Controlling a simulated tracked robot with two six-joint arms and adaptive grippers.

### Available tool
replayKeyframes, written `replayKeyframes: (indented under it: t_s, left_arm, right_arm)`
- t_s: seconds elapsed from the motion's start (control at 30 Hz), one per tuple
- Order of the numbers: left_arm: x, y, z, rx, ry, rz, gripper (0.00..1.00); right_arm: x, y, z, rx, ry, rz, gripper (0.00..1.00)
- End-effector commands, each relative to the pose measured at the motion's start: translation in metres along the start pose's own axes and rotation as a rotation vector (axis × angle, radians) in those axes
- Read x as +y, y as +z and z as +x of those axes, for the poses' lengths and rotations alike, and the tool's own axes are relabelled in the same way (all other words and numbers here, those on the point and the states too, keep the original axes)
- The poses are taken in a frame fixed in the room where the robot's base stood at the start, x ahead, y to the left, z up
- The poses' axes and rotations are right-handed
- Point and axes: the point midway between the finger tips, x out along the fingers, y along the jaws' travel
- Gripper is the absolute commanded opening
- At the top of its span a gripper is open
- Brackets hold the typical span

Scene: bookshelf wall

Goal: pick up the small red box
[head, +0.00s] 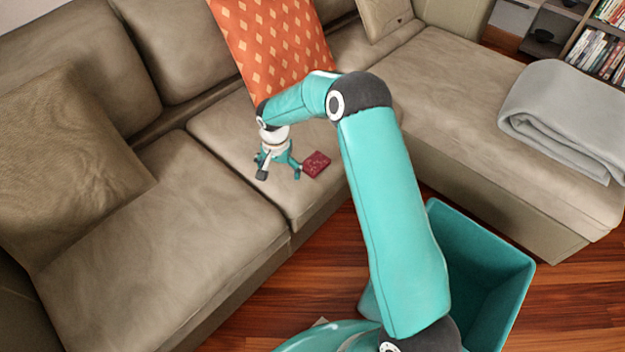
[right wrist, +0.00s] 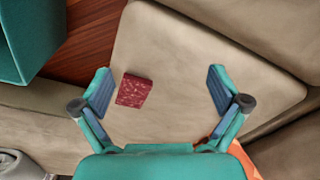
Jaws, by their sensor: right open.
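The small red box (head: 316,163) lies on the middle seat cushion of the sofa, near its front edge. It also shows in the right wrist view (right wrist: 134,90), left of centre between the spread fingers and closer to the left finger. My right gripper (head: 280,176) points down over the cushion, just left of the box in the head view. It is open and empty in the right wrist view (right wrist: 160,88). I cannot tell its exact height above the cushion. My left gripper is not in view.
An orange patterned cushion (head: 270,45) leans on the backrest behind my gripper. A teal bin (head: 485,240) stands on the wood floor in front of the sofa. A folded grey blanket (head: 570,105) lies on the chaise.

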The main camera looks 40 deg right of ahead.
Motion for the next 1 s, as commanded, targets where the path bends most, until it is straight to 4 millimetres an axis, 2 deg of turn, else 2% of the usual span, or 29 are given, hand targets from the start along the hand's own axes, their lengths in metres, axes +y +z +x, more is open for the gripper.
replayKeyframes:
  t_s: [0.03,0.1,0.2,0.27,0.33,0.43,0.8,1.0]
  left_arm:
    - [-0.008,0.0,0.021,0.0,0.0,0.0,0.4]
    - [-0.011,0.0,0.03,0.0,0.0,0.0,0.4]
    - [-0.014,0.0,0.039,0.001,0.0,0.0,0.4]
    - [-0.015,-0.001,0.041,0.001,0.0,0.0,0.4]
    - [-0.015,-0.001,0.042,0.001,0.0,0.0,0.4]
    - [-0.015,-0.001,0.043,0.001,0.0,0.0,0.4]
    - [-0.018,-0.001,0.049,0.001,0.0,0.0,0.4]
    - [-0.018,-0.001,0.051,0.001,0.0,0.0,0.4]
  right_arm:
    - [0.004,-0.03,0.001,0.057,0.026,0.094,0.98]
    - [0.015,-0.062,-0.014,0.121,0.065,0.215,0.98]
    - [0.028,-0.091,-0.033,0.189,0.102,0.35,0.98]
    - [0.034,-0.101,-0.04,0.214,0.114,0.401,0.98]
    - [0.038,-0.108,-0.043,0.23,0.124,0.436,0.98]
    - [0.042,-0.112,-0.035,0.235,0.13,0.451,0.98]
    - [0.055,-0.125,0.039,0.232,0.129,0.447,0.98]
    - [0.058,-0.13,0.06,0.233,0.127,0.445,0.98]
